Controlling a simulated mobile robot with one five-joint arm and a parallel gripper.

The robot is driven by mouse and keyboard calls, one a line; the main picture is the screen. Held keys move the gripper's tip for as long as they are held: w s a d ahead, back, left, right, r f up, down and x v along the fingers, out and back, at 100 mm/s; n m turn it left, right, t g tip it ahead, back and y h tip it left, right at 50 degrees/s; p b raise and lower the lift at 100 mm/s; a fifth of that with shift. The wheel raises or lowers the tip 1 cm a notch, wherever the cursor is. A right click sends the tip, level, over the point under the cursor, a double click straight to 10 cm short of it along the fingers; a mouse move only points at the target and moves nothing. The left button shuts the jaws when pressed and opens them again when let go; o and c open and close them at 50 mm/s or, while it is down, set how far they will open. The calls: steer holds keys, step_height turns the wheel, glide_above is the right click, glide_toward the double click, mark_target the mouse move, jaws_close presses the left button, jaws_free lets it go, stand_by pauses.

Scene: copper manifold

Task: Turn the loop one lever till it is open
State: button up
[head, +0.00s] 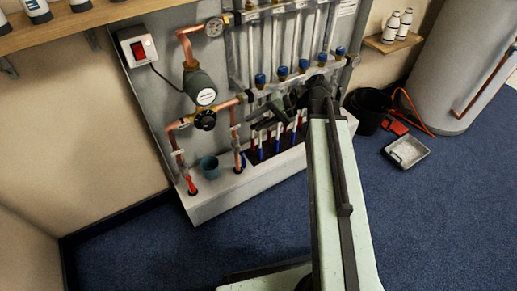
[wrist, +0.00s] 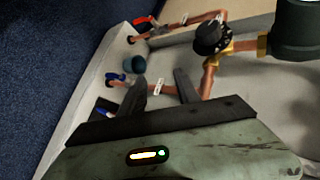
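Several blue-capped valves (head: 282,73) sit in a row along the lower manifold bar in the head view. No readable label shows which is loop one, and I cannot make out its lever. My gripper (head: 252,113) is in front of the panel, below the left end of that row, beside the copper pipework. In the wrist view my gripper's two dark fingers (wrist: 158,98) are spread apart with nothing held between them. A copper pipe with a white tag (wrist: 159,86) shows behind them. A blue handle (wrist: 105,107) shows left of the fingers, low on that pipe.
A green pump (head: 201,86) and a black-and-brass valve (head: 205,120) are left of my gripper. A teal cup (head: 209,166) stands on the white ledge (head: 255,181). A black bucket (head: 368,110) and grey tray (head: 407,151) are on the blue floor at right.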

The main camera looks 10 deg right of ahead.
mark_target(258, 123)
steer(key=w+d+f+m+t+y+b, duration=0.1)
steer(key=w+d+f+t+y+b, duration=0.2)
steer(key=b, duration=0.6)
steer(key=w+d+f+m+t+y+b, duration=0.1)
steer(key=d+f+t+y+b, duration=0.1)
steer(key=d+f+b, duration=0.5)
steer(key=x, duration=0.3)
steer(key=r+b+x, duration=0.1)
steer(key=x, duration=0.2)
steer(key=s+x, duration=0.1)
steer(key=x, duration=0.2)
steer(key=shift+a+r+b, duration=0.3)
steer(key=shift+a+b, duration=0.05)
steer(key=shift+b, duration=0.05)
jaws_close()
steer(key=shift+d, duration=0.15)
